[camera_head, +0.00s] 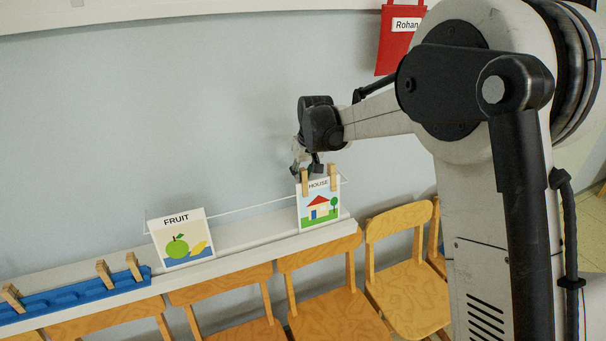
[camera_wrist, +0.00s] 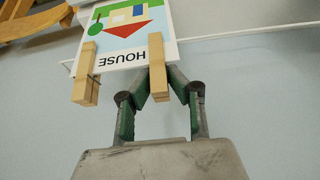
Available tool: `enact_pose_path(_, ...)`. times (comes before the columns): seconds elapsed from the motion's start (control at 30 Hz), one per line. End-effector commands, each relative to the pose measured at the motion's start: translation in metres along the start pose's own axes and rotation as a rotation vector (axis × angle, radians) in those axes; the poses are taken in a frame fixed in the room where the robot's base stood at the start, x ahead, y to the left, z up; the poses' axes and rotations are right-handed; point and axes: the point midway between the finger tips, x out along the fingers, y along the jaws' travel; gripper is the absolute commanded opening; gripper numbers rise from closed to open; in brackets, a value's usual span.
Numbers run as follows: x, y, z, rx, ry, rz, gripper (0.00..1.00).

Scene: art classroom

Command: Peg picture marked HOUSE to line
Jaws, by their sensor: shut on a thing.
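The picture marked HOUSE (camera_head: 318,211) is a white card with a red-roofed house. It is upright at the right end of the thin white line (camera_head: 250,207). It also shows upside down in the wrist view (camera_wrist: 123,58). Two wooden pegs sit on its top edge: the left peg (camera_head: 305,182) and the right peg (camera_head: 333,177). My gripper (camera_head: 314,168) is at the card's top. In the wrist view its green-padded fingers (camera_wrist: 160,84) close on the left peg (camera_wrist: 157,66). The exact bite of the pegs on the line is hidden.
The FRUIT picture (camera_head: 181,239) stands on the white ledge (camera_head: 236,236) at left, no pegs seen on it. A blue rack (camera_head: 72,298) holds several wooden pegs. Wooden chairs (camera_head: 405,290) line the wall below. A red pocket marked Rohan (camera_head: 391,48) hangs above.

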Motion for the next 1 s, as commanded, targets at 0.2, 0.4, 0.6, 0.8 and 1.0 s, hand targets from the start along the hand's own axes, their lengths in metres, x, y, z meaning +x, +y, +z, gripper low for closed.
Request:
enact_pose_path(0.2, -0.0001, 0.0, 0.0001, 0.0, 0.0, 0.0, 0.0)
enact_pose_path(0.4, 0.0, 0.0, 0.0, 0.0, 0.0, 0.0, 0.0)
enact_pose_path(0.6, 0.0, 0.0, 0.0, 0.0, 0.0, 0.0, 0.37)
enact_pose_path(0.8, 0.0, 0.0, 0.0, 0.0, 0.0, 0.0, 0.37)
enact_pose_path(1.0, 0.0, 0.0, 0.0, 0.0, 0.0, 0.0, 0.41)
